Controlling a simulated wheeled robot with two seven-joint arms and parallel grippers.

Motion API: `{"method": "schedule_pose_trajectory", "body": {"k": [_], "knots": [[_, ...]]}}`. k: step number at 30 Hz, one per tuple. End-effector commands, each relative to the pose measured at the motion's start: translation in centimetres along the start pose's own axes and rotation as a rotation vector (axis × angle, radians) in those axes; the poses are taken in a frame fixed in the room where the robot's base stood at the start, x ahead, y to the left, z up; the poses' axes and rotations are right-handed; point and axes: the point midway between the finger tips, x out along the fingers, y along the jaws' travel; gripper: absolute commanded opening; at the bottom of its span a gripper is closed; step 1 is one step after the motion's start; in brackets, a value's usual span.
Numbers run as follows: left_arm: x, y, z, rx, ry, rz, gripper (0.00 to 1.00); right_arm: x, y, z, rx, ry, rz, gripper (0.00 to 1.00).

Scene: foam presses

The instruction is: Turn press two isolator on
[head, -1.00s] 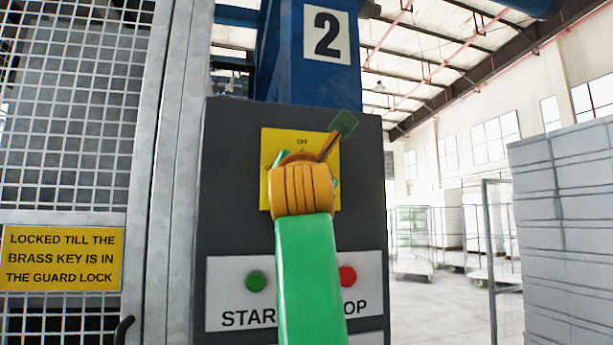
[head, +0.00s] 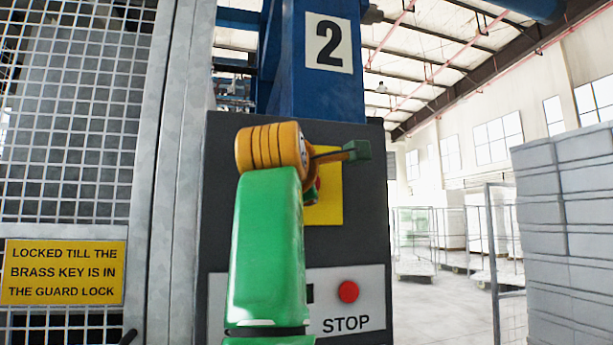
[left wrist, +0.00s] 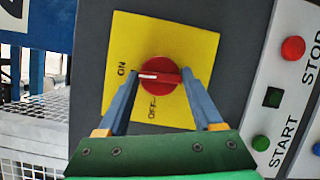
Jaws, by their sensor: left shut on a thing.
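The press two isolator is a red rotary knob (left wrist: 160,77) on a yellow plate (left wrist: 200,50), marked ON and OFF in the left wrist view. Its white mark points towards ON. My left gripper (left wrist: 161,84) is shut on the knob, one blue-grey finger on each side. In the head view, my green and orange left arm covers much of the yellow plate (head: 330,208); only a bit of red knob (head: 312,192) shows beside the wrist. My right gripper is in neither view.
Below the isolator is a white panel with a red STOP button (head: 348,291); the green START button (left wrist: 261,143) shows in the left wrist view. A mesh guard (head: 70,150) with a yellow sign (head: 63,271) stands left. Grey stacks (head: 565,230) stand right.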

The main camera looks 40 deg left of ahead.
Motion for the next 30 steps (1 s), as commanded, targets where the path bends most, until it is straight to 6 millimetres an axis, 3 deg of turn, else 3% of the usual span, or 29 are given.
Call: {"method": "schedule_pose_trajectory", "body": {"k": [1,21,22,24,25,30], "knots": [[-0.13,0.65,-0.02,0.011,0.001,0.008,0.12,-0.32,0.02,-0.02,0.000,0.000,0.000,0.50],[-0.17,0.64,-0.04,0.060,0.007,-0.009,0.12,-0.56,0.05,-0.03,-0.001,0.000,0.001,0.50],[-0.17,0.64,-0.04,0.060,0.007,-0.009,0.70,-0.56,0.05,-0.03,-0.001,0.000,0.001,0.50],[-0.16,0.60,-0.04,0.060,0.007,-0.011,0.89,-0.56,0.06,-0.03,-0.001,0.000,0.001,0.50],[-0.14,0.56,-0.04,0.060,0.007,-0.012,0.94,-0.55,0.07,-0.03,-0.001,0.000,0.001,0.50],[-0.09,0.39,-0.01,0.061,0.007,-0.016,0.94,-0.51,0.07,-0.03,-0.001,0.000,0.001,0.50]]}}
